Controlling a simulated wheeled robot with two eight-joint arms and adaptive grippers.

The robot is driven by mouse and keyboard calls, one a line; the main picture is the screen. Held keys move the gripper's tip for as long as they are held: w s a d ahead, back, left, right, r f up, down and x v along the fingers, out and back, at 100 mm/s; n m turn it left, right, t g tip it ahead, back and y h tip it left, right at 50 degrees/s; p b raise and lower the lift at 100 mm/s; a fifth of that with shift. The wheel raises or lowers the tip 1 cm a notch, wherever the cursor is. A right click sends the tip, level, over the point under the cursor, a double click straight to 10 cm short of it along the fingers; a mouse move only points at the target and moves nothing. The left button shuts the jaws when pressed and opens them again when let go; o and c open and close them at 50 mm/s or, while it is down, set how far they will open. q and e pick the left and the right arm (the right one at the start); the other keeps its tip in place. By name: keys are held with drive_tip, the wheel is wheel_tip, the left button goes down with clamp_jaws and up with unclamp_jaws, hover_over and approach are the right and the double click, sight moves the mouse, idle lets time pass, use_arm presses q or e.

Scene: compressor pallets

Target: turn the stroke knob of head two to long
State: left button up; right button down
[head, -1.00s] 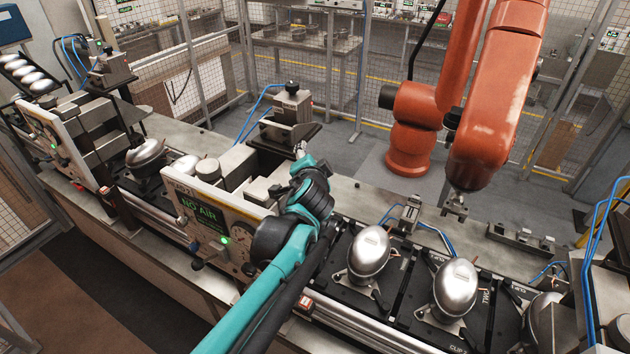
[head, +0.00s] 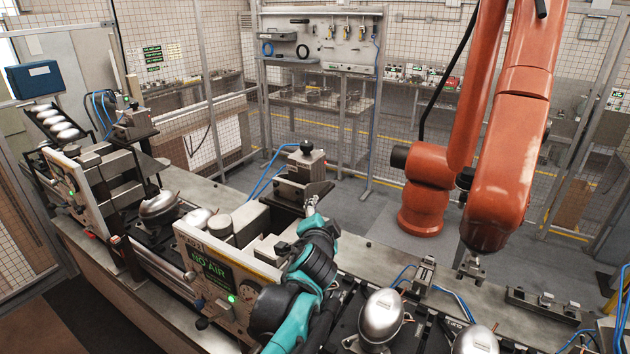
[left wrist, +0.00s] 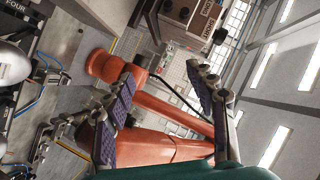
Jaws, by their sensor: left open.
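The head two panel (head: 215,268) has a lit "NO AIR" screen, a green light and a dark lever at its lower edge. Behind it stands a grey block (head: 303,168) with a black round knob (head: 306,147) on top; I cannot read any stroke marking. My left gripper (head: 311,206) is beyond the panel, just in front of and below this block, apart from the knob. In the left wrist view its padded fingers (left wrist: 161,70) are spread with nothing between them. That view also shows a labelled brown box (left wrist: 205,20) with dark knobs, beyond the fingertips. My right gripper is out of view.
Silver domed compressors (head: 381,316) sit on the line at the lower right. An orange robot arm (head: 500,180) stands behind the bench. Blue hoses (head: 268,180) run by the grey block. A mesh fence (head: 420,110) closes the back.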

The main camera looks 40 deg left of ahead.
sight(304, 150)
use_arm(q)
drive_tip(key=w+a+r+n+t, duration=0.1)
drive_tip(key=w+a+r+n, duration=0.1)
drive_tip(key=a, duration=0.2)
drive_tip(key=w+a+r+n+t+p, duration=0.1)
drive_tip(key=w+a+r+n, duration=0.2)
drive_tip(key=a, duration=0.1)
drive_tip(key=w+a+r+n+t, duration=0.1)
drive_tip(key=w+a+r+n, duration=0.1)
drive_tip(key=w+a+r, duration=0.1)
drive_tip(key=shift+w+a+y, duration=0.15)
drive_tip(key=shift+a+y, duration=0.25)
drive_tip(key=shift+a, duration=0.05)
drive_tip(key=a, duration=0.1)
drive_tip(key=w+a+n, duration=0.1)
drive_tip(key=a+f+n+h, duration=0.1)
drive_tip(key=shift+w+a+t+p, duration=0.1)
drive_tip(key=shift+w+t+p, duration=0.25)
drive_tip(key=shift+t, duration=0.05)
drive_tip(key=shift+w+a+f+n+h, duration=0.1)
drive_tip(key=shift+w+a+n+h, duration=0.05)
drive_tip(key=shift+n+h, duration=0.15)
drive_tip(key=shift+w+a, duration=0.1)
drive_tip(key=shift+w, duration=0.15)
drive_tip(key=p+x, duration=0.1)
drive_tip(key=x, duration=0.6)
drive_tip(key=c, duration=1.2)
